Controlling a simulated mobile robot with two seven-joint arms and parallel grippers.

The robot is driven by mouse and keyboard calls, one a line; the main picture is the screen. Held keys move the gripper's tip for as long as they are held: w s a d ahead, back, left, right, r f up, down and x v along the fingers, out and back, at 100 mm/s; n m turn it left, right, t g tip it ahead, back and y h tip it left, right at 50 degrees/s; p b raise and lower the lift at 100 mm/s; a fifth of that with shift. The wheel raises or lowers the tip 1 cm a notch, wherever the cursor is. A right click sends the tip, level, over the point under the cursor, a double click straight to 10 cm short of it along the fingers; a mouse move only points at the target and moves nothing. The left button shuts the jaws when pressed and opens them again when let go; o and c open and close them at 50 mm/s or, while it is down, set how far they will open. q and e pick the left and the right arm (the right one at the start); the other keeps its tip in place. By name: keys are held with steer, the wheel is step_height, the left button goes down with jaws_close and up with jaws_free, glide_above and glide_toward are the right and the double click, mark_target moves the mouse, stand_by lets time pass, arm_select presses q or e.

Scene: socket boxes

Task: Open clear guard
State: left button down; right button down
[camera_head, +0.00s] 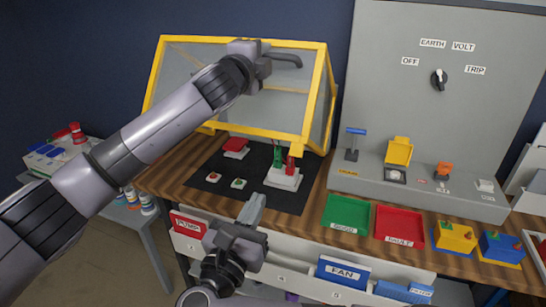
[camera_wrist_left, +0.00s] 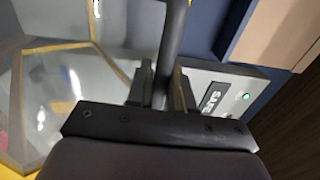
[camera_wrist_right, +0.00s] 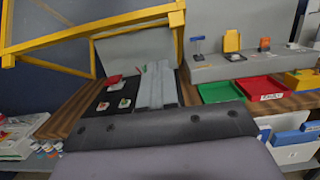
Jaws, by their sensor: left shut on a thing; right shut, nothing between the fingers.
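The clear guard (camera_head: 240,85) has a yellow frame and transparent panels. It stands tilted up above the black mat (camera_head: 230,195) at the back of the bench, with its lower edge clear of the mat. My left gripper (camera_head: 266,60) is at its upper edge, shut on the dark handle (camera_head: 288,59). In the left wrist view the handle (camera_wrist_left: 173,45) passes between the fingers. My right gripper (camera_head: 253,205) is shut and empty, above the front edge of the bench, below the guard and apart from it. The guard's frame (camera_wrist_right: 90,42) also shows in the right wrist view.
On the mat are a red block (camera_head: 236,146), small red and green pieces and a white socket box (camera_head: 283,179). A grey panel (camera_head: 440,90) with a knob stands right. Green (camera_head: 346,214) and red (camera_head: 400,226) trays lie in front. Labelled bins (camera_head: 343,271) hang below.

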glide_toward(285, 127)
step_height(285, 127, down, 5)
steer(key=w, duration=0.2)
steer(key=shift+w+d+r, duration=0.4)
steer(key=shift+w+r, duration=0.35)
steer(key=shift+r, duration=0.05)
steer(key=shift+w+d+r, duration=0.4)
steer(key=shift+w+r, duration=0.4)
steer(key=shift+r, duration=0.05)
step_height(285, 127, up, 2)
steer(key=shift+w+r, duration=0.1)
arm_select(q)
steer(key=shift+f, duration=0.1)
arm_select(e)
steer(key=shift+w+d+r+g, duration=0.1)
steer(key=shift+d+r+g, duration=0.05)
steer(key=shift+r+g, duration=0.2)
